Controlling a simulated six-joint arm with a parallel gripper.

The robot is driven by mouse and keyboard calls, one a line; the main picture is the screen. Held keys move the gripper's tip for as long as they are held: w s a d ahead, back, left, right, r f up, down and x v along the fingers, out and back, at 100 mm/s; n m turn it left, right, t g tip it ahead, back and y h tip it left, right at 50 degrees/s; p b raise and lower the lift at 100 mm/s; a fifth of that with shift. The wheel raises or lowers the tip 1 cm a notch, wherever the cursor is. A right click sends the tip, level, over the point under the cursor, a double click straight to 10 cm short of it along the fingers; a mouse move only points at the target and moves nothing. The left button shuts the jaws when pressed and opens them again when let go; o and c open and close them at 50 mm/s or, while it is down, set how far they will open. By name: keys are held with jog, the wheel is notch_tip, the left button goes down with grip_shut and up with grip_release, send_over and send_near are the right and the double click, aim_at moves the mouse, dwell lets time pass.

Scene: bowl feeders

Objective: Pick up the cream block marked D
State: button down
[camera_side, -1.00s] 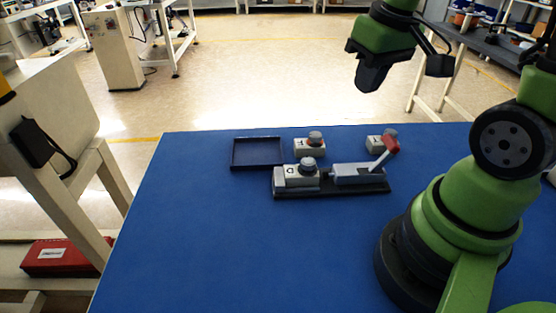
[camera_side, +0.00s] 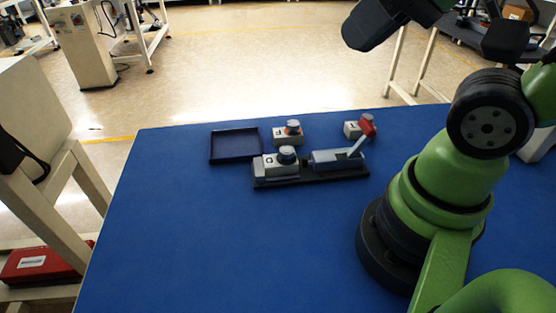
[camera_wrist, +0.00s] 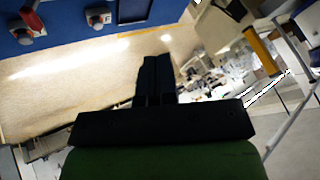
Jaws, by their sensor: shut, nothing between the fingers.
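A cream block with a grey knob and a dark letter that looks like a D (camera_side: 270,161) sits in a dark clamp fixture (camera_side: 312,179) on the blue table. The fixture's grey slide (camera_side: 335,158) is at the block's right, with a red-tipped lever (camera_side: 367,125) tilted up to the right. My gripper (camera_side: 356,38) is high above and behind the table's far edge, far from the block. Its dark fingers (camera_wrist: 155,65) are together and empty in the wrist view. The marked block is not visible in the wrist view.
Behind the fixture stand two more cream knobbed blocks, one at centre (camera_side: 287,139) and one at right (camera_side: 352,130); their letters are too small to read surely. An empty dark tray (camera_side: 235,158) lies at left. The table's front left is clear.

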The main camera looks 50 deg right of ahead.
dwell(0.3)
jog(key=shift+c, duration=2.4)
grip_release()
jog(key=n+g+h, duration=0.2)
jog(key=n+g, duration=0.4)
jog(key=n, duration=0.5)
send_over(285, 150)
jog(key=a, duration=0.1)
notch_tip(285, 150, down, 15)
jog(key=f, duration=0.2)
jog(key=f+n, duration=0.1)
jog(key=f, duration=0.2)
jog(key=f+n+g, duration=0.1)
jog(key=f, duration=0.1)
jog(key=shift+s+d+f, duration=0.25)
jog(key=shift+d+f, duration=0.1)
jog(key=shift+f, duration=0.05)
jog(key=shift+w+d+f, duration=0.1)
jog(key=shift+w+f, duration=0.05)
jog(key=shift+f, duration=1.45)
jog(key=shift+w+d+f, duration=0.1)
jog(key=shift+f, duration=1.45)
